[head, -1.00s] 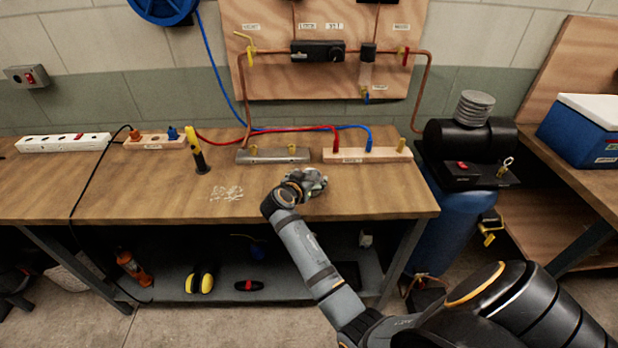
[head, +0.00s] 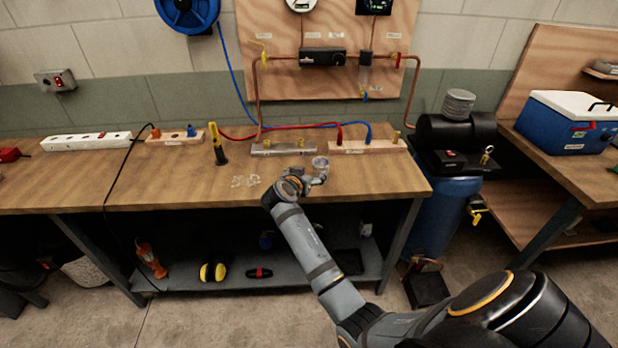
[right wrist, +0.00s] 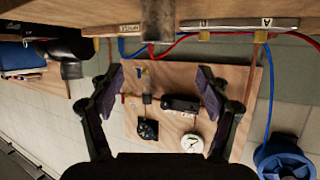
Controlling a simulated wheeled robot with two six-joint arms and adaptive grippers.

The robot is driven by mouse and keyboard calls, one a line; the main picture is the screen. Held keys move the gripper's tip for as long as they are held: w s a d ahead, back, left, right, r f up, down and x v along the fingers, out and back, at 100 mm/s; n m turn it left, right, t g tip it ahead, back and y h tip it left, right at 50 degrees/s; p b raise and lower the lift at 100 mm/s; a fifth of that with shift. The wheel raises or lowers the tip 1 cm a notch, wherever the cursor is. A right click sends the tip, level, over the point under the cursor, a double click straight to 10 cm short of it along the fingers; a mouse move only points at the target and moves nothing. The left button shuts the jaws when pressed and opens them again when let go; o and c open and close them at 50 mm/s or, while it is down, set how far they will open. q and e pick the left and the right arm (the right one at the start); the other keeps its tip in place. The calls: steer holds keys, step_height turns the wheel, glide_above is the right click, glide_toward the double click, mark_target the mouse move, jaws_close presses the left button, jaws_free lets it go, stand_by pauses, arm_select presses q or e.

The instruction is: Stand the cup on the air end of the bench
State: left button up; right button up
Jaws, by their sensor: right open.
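A small clear cup (head: 320,164) stands upright on the wooden bench (head: 385,184), in front of the fittings block at the bench's right part. My right gripper (head: 317,181) is at the near side of the cup, its fingers partly hidden by my wrist. In the right wrist view, which is upside down, my right gripper (right wrist: 161,85) is open with nothing between its pads. A brownish see-through shape at the top there looks like the cup (right wrist: 159,20), beyond the fingertips. My left gripper is not in view.
Behind the cup are a metal manifold (head: 284,149) and a wooden fittings block (head: 365,147) with red and blue hoses. A yellow-black tool (head: 217,148) stands to the left. A black compressor on a blue tank (head: 445,215) adjoins the right end. The bench's front right corner is clear.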

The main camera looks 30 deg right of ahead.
steer(key=s+a+f+n+t+y, duration=0.2)
steer(key=a+f+n+t+y, duration=0.2)
steer(key=a+f+n+y, duration=0.55)
steer(key=s+f+g, duration=0.2)
steer(key=s+f, duration=0.4)
steer(key=f, duration=0.7)
steer(key=s+f+g, duration=0.2)
steer(key=s+f, duration=0.4)
steer(key=f, duration=0.6)
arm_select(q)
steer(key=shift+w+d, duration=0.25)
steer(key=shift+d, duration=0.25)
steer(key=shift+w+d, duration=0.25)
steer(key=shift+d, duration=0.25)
arm_select(e)
steer(key=s+f+g, duration=0.2)
steer(key=s+f, duration=0.5)
steer(key=s, duration=0.5)
steer(key=s+f+n+g, duration=0.1)
steer(key=s+f, duration=0.5)
steer(key=s, duration=0.7)
steer(key=s+f+g, duration=0.4)
steer(key=s+f, duration=0.3)
steer(key=s, duration=0.5)
steer(key=shift+s+d+f, duration=0.2)
steer(key=shift+d+f, duration=0.1)
steer(key=shift+d, duration=0.15)
